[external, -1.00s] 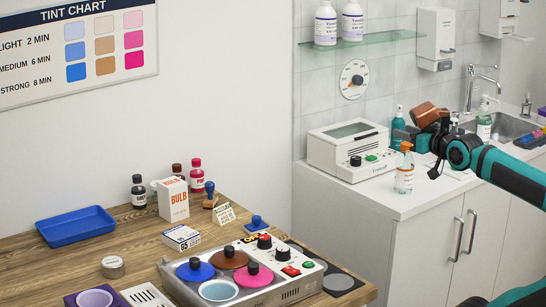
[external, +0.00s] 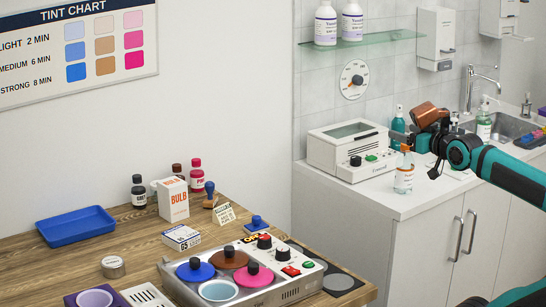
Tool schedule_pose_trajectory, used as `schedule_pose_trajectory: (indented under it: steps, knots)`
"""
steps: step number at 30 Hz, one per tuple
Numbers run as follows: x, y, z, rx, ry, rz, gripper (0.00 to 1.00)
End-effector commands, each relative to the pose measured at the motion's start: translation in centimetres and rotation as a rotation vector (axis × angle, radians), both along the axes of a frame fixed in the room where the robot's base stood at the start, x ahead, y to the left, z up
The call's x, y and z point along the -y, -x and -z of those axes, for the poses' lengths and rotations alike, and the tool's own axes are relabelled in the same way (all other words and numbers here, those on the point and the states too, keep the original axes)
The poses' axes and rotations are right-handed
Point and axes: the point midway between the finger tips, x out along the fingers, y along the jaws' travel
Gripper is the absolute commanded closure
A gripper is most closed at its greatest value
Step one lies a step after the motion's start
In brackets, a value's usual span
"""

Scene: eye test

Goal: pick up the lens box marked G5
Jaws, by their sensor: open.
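A small white box (external: 181,238) with dark print, a blue edge and a marking that looks like G5 lies on the wooden table, left of the middle of the picture. It sits in front of the white BULB box and behind the tint bath. My gripper (external: 424,151) is open, at the end of the teal and black arm over the white counter at the right. It is well to the right of the box and apart from it. A brown piece shows at the gripper; I cannot tell what it is. The fingertips are small and partly unclear.
Around the box stand the BULB box (external: 173,199), a small card (external: 223,213), a blue-handled stamp (external: 257,224) and the tint bath (external: 272,296) with coloured lids. A blue tray (external: 76,238) lies at the left. A spray bottle (external: 404,176) and a white machine (external: 327,154) stand near my gripper.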

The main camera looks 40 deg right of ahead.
Motion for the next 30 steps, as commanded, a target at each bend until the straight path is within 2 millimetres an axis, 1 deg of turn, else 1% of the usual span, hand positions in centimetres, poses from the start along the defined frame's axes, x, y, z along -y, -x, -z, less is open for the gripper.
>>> schedule_pose_trajectory:
  steps: [1, 3, 11, 14, 17, 20, 26, 30]
  knots:
    - [0.0, 0.0, 0.0, 0.000, 0.000, 0.000, 0.20]
    - [0.0, 0.0, 0.0, 0.000, 0.000, 0.000, 0.09]
    - [0.0, 0.0, 0.0, -0.001, 0.000, -0.001, 0.09]
    - [-0.3, -0.6, -0.3, -0.016, -0.006, -0.009, 0.09]
    - [-1.1, -1.9, -1.0, -0.056, -0.021, -0.030, 0.09]
    - [-2.3, -4.0, -1.9, -0.121, -0.044, -0.061, 0.09]
    - [-5.7, -8.4, -3.7, -0.269, -0.087, -0.123, 0.09]
    - [-8.4, -11.3, -4.6, -0.373, -0.110, -0.160, 0.09]
